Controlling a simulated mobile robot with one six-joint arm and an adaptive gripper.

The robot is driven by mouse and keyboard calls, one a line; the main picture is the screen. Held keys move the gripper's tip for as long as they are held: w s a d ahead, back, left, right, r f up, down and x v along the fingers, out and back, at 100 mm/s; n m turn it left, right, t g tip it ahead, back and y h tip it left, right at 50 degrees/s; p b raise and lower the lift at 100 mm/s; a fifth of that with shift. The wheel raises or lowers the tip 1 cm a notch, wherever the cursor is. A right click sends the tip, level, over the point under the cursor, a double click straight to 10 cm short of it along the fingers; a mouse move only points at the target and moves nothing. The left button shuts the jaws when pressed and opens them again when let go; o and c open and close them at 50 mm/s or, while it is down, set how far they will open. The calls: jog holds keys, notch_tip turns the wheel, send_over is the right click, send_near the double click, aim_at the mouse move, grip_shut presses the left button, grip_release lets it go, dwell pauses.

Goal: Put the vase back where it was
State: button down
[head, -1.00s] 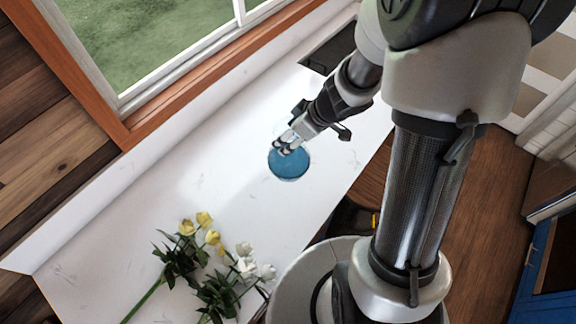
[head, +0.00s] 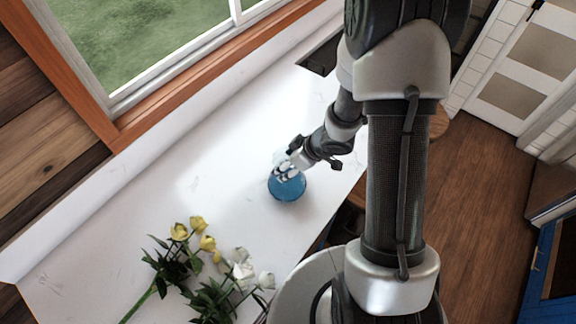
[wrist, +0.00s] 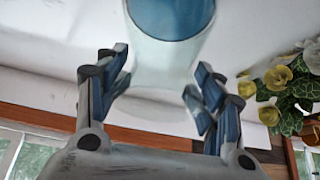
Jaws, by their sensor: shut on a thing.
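The vase (head: 287,187) shows in the head view as a round blue shape over the middle of the white counter. My gripper (head: 286,168) is at its upper edge and shut on it.
Yellow flowers (head: 190,235) and white flowers (head: 242,272) lie on the white counter (head: 110,225) at the lower left. A window (head: 150,40) with a wooden frame runs along the back. A dark recess (head: 322,58) is at the far end. The counter between vase and window is clear.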

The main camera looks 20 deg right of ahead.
dwell(0.3)
jog(key=shift+f, duration=0.15)
jog(key=shift+c, duration=1.8)
grip_release()
